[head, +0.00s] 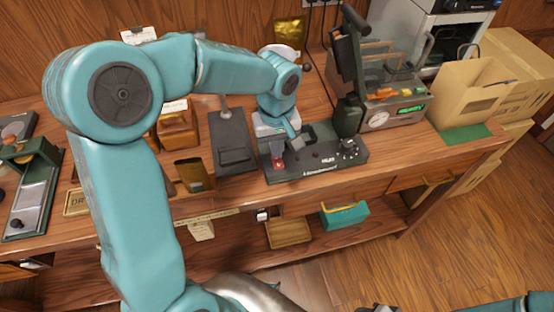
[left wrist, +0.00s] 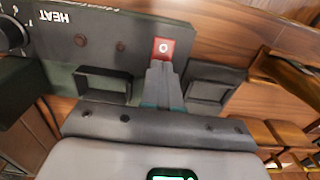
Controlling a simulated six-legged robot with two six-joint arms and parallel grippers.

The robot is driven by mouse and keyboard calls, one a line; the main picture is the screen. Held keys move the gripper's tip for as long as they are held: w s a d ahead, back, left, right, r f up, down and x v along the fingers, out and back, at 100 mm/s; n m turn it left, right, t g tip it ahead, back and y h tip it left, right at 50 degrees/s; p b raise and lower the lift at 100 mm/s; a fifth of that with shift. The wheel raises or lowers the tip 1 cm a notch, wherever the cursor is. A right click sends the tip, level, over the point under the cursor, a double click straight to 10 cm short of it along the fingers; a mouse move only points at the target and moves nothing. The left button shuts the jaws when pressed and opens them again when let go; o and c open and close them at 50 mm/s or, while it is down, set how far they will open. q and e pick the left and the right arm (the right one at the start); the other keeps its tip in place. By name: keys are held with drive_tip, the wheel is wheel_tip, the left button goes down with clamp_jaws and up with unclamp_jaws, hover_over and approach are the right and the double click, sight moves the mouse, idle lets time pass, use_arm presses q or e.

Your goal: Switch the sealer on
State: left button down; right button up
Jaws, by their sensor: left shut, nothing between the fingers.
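The sealer (head: 326,160) is a dark, low unit on the wooden bench, with its black sealing arm (head: 349,60) raised. Its front panel (left wrist: 95,40) has a knob (left wrist: 12,34) labelled HEAT in the left wrist view. A red switch (left wrist: 163,45) marked with a white O sits on that panel; it also shows in the head view (head: 278,164). My left gripper (left wrist: 161,66) is shut and empty, its fingertips right at the switch's edge. I cannot tell whether they touch it. My right gripper is not in view.
A grey device with a green display and round gauge (head: 378,118) stands behind the sealer's right end. A dark grey block (head: 231,140) stands to its left. A paper bag (head: 468,92) stands on a green mat at the right. Below is a shelf with a teal container (head: 344,216).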

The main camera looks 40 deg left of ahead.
use_arm(q)
drive_tip(key=shift+f+b, duration=0.4)
drive_tip(key=shift+f, duration=0.1)
drive_tip(key=shift+r, duration=0.1)
drive_tip(key=shift+r+p, duration=0.75)
wheel_tip(320, 180, up, 6)
drive_tip(key=p, duration=0.4)
drive_tip(key=shift+f, duration=0.3)
